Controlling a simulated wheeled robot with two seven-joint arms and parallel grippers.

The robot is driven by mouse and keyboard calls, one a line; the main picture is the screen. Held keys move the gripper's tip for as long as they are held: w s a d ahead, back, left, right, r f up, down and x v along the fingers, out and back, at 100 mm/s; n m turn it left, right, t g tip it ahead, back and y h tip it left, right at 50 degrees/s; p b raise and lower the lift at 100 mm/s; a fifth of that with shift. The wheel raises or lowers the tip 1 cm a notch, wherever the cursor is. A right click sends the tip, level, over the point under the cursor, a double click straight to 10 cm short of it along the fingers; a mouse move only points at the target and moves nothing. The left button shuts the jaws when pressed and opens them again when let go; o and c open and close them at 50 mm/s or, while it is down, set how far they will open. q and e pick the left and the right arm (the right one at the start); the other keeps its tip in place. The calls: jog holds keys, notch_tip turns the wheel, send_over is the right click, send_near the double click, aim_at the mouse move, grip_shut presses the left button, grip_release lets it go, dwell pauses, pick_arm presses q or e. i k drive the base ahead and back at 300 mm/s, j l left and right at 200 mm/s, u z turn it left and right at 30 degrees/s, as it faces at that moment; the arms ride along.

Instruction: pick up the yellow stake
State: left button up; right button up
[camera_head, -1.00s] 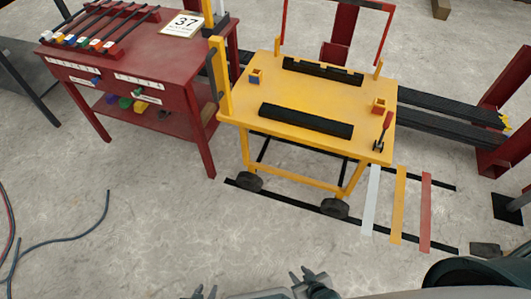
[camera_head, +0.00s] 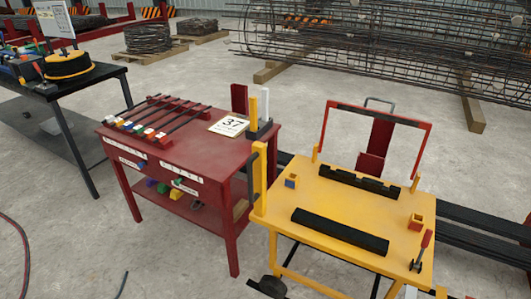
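A yellow stake (camera_head: 253,112) stands upright in a black holder (camera_head: 259,132) on the back right corner of the red table (camera_head: 205,152). A white stake (camera_head: 264,104) stands upright close beside it on its right. Neither of my grippers shows in the head view, so their state is hidden.
A yellow cart (camera_head: 325,199) with black cradles stands right of the table; its tall yellow post (camera_head: 259,182) rises near the table's right side. Rods with coloured ends and a "37" sign (camera_head: 229,126) share the tabletop. A rebar cage (camera_head: 400,45) lies behind on timbers. Floor in front is open.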

aim_at(253, 100)
jog(key=i+j+z, duration=0.85)
jog(key=j, duration=0.3)
jog(key=i+j+z, duration=0.25)
jog(key=j, duration=0.25)
jog(key=i, duration=0.1)
